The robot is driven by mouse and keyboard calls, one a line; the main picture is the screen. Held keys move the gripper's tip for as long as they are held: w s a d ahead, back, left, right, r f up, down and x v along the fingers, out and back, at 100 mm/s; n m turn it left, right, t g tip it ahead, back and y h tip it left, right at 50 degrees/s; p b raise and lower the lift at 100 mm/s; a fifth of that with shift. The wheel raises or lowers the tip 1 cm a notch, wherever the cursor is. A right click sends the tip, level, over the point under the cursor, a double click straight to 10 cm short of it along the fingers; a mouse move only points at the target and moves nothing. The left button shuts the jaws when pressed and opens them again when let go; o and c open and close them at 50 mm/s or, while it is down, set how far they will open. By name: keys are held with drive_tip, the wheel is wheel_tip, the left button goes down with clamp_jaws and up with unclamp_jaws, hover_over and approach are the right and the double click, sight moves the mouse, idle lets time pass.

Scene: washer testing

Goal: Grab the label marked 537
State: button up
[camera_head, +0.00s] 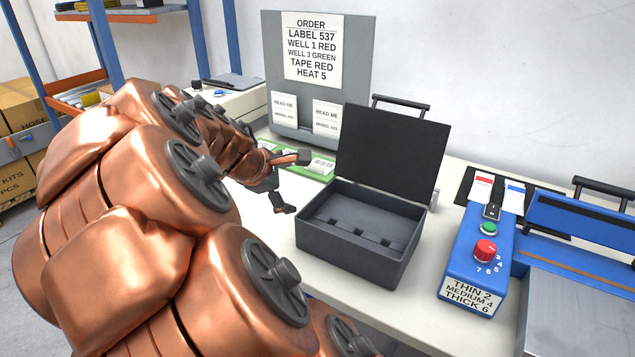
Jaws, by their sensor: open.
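My gripper (295,182) is open, its dark fingers spread over the table left of the black case. A green tray (316,175) lies just behind it, partly hidden by my arm and gripper. White labels (321,165) with barcode-like print lie on the tray, close to the upper finger. Their numbers are too small to read, so I cannot tell which is 537. Nothing shows between the fingers. The order sheet (312,50) on the grey board reads LABEL 537, WELL 1 RED, WELL 3 GREEN, TAPE RED, HEAT 5.
An open black case (352,249) with empty wells stands right of my gripper, lid raised. Two READ ME cards (326,117) lean on the grey board (357,55). A blue control box (468,270) with a red knob and a blue machine (580,218) stand at the right.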

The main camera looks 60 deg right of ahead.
drive_tip(key=w+d+f+n+h+b, duration=0.2)
drive_tip(key=d+n+b, duration=0.1)
drive_tip(key=d, duration=0.2)
drive_tip(key=w+d+f+n+h+b, duration=0.1)
drive_tip(key=w+d+f+n+b, duration=0.1)
drive_tip(key=d, duration=0.3)
drive_tip(key=n+h+b, duration=0.2)
drive_tip(key=n+b, duration=0.2)
drive_tip(key=n, duration=0.3)
approach(315, 167)
drive_tip(key=shift+s+d+f+t, duration=0.3)
drive_tip(key=shift+s+d, duration=0.05)
drive_tip(key=shift+d, duration=0.3)
drive_tip(key=shift+b+x, duration=0.9)
drive_tip(key=shift+x, duration=2.85)
drive_tip(key=shift+w, duration=0.2)
drive_tip(key=c, duration=0.9)
